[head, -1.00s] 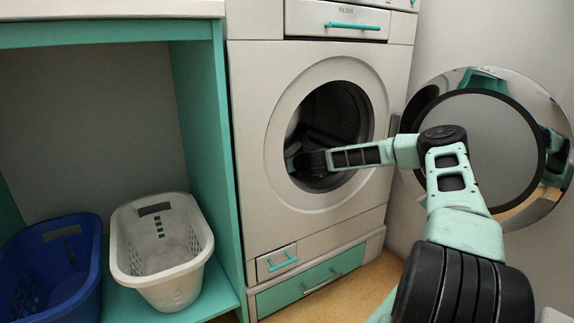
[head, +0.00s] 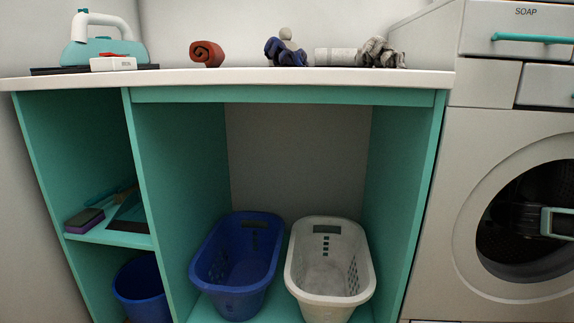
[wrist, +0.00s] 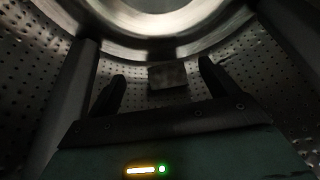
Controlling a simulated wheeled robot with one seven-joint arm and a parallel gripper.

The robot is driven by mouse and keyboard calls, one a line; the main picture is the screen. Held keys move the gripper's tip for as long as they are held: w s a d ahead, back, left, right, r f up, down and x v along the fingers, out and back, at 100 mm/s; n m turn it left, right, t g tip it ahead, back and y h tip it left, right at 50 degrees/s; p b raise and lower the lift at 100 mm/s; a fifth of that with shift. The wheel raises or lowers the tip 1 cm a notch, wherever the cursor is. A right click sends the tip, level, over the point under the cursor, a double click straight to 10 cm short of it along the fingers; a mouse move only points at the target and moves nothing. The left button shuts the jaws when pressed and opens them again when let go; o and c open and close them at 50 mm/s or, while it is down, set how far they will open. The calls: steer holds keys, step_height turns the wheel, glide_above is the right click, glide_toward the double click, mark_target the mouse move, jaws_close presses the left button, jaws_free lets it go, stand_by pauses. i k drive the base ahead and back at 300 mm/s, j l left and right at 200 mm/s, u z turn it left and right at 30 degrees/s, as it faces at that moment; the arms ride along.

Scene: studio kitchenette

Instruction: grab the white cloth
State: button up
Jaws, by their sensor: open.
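On the white counter in the head view are a pale rolled cloth (head: 335,56) and a crumpled greyish-white cloth (head: 383,53) right beside it. I cannot tell which one is the white cloth of the task. My gripper (wrist: 162,72) is inside the washer drum, far to the right of these cloths. Its two dark fingers are apart with nothing seen between them. A small dark grey block (wrist: 168,77) shows beyond the fingers; I cannot tell what it is. In the head view the drum hides my gripper, and only part of my arm shows at the door opening.
The washer (head: 510,130) stands right of the counter (head: 230,78). Also on the counter are an iron (head: 95,50), a rust-red roll (head: 207,53) and a dark blue crumpled cloth (head: 287,52). Below stand a blue basket (head: 237,265) and a white basket (head: 330,298).

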mark_target(377, 52)
steer(key=k+j, duration=0.15)
steer(key=k, duration=0.35)
steer(key=k+j, duration=0.15)
steer(key=k, duration=0.35)
